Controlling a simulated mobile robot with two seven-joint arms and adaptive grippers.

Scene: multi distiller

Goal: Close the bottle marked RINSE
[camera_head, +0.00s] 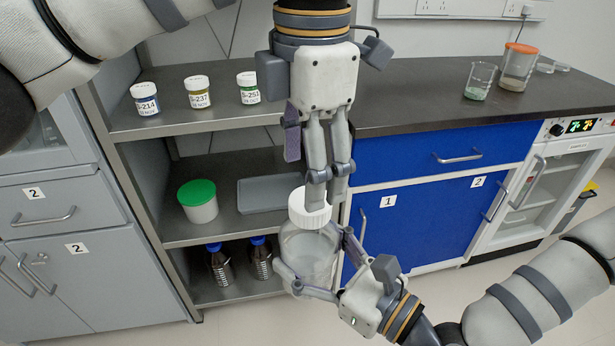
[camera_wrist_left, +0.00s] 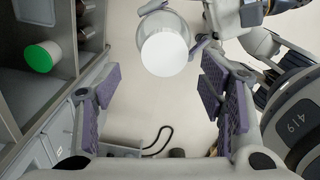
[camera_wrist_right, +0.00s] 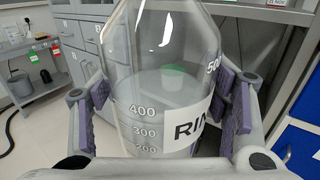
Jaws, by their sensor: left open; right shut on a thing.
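The clear bottle (camera_wrist_right: 160,110) shows "RIN", the start of a label, and volume marks in the right wrist view. My right gripper (camera_head: 318,262) is shut on its body and holds it upright, off the floor, in front of the shelves. A white ridged cap (camera_head: 300,212) sits at the bottle's top; whether it is screwed tight cannot be seen. My left gripper (camera_head: 320,198) points down from above, with its fingertips overlapping the cap in the head view. In the left wrist view its pads are apart, and the cap (camera_wrist_left: 165,54) shows ahead of them.
The shelf unit at left holds several small labelled jars (camera_head: 199,92), a green-lidded tub (camera_head: 198,201), a grey tray (camera_head: 270,192) and dark blue-capped bottles (camera_head: 219,264). A beaker (camera_head: 480,80) and an orange-lidded jar (camera_head: 518,66) stand on the dark counter.

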